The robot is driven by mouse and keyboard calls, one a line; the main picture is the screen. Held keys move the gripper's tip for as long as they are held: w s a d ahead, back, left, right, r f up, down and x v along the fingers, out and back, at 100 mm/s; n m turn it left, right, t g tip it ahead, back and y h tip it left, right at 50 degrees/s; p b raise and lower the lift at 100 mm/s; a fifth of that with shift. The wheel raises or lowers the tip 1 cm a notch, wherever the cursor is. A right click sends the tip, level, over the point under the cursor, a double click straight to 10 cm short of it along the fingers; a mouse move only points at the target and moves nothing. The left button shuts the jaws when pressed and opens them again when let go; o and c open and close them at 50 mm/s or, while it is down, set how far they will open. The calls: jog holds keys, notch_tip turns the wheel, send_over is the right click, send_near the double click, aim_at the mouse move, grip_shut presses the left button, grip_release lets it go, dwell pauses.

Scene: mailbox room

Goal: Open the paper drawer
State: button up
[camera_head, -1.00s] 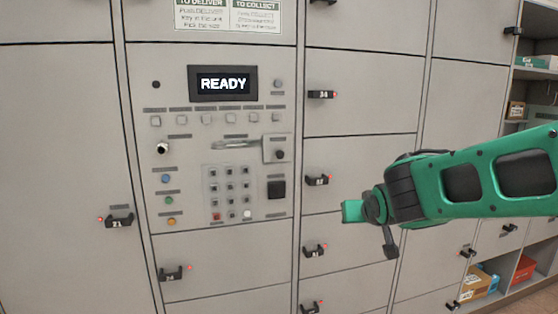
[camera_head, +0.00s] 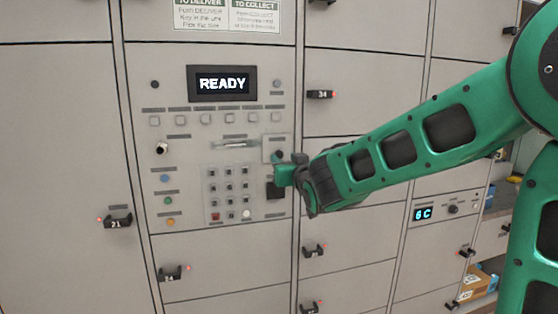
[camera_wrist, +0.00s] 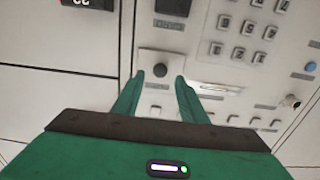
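The control panel (camera_head: 222,90) on the locker wall has a small square plate (camera_head: 276,143) with a round dark knob (camera_head: 278,155), right of a narrow paper slot (camera_head: 235,144). I cannot tell for sure that this plate is the paper drawer's front. My gripper (camera_head: 285,174) is in front of the panel just below the knob and partly covers the plate's lower edge. In the wrist view, my gripper (camera_wrist: 160,77) is open, its two green fingertips apart, with the knob (camera_wrist: 160,68) showing between them. Contact cannot be told.
A keypad (camera_wrist: 240,32) and a black square (camera_head: 276,189) are close by my gripper. The READY screen (camera_head: 222,84) is above. Locker handles such as 34 (camera_head: 320,95) and 21 (camera_head: 116,221) stick out from the doors. A 6C display (camera_head: 424,214) is at the right.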

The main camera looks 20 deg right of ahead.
aim_at(280, 155)
jog(key=shift+w, duration=2)
grip_shut()
